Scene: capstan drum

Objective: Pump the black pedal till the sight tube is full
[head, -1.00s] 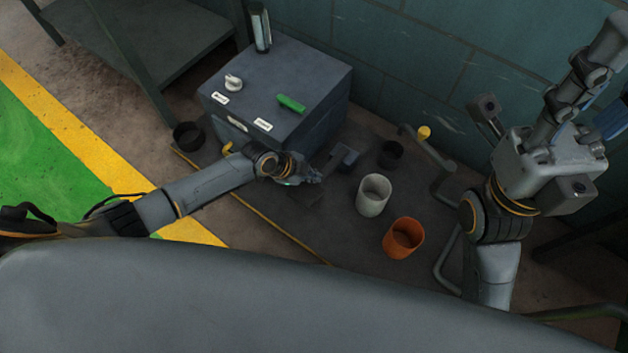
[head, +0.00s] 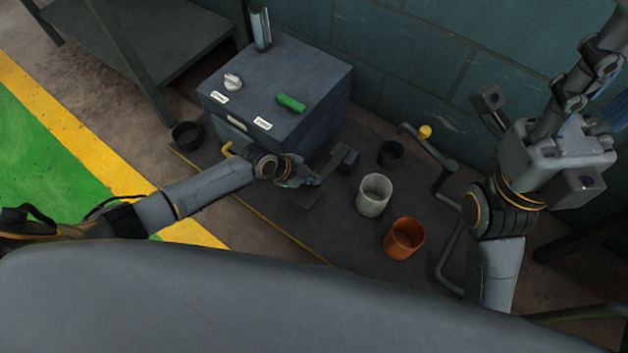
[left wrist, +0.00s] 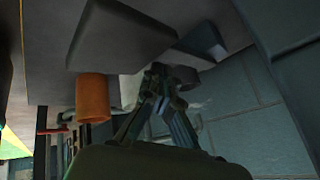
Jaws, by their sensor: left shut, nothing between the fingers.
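The black pedal (head: 306,197) is a dark plate low on the mat beside the grey box (head: 322,95); a grey bar (head: 334,165) runs from it towards a dark block. My left gripper (head: 312,180) is shut and empty, just over the pedal; whether it touches is hard to tell. In the left wrist view its fingers (left wrist: 163,85) are together near a large dark slab (left wrist: 118,38). The sight tube (head: 261,28) stands upright at the box's back corner, cut by the top edge; its level is unreadable. My right gripper (head: 597,65) is raised at the right, fingertips unclear.
The box top has a white knob (head: 233,82) and a green handle (head: 291,103). A white cup (head: 373,197), an orange cup (head: 404,239) and a black cup (head: 391,154) stand right of the pedal. A yellow-knobbed crank (head: 425,131) stands beyond them.

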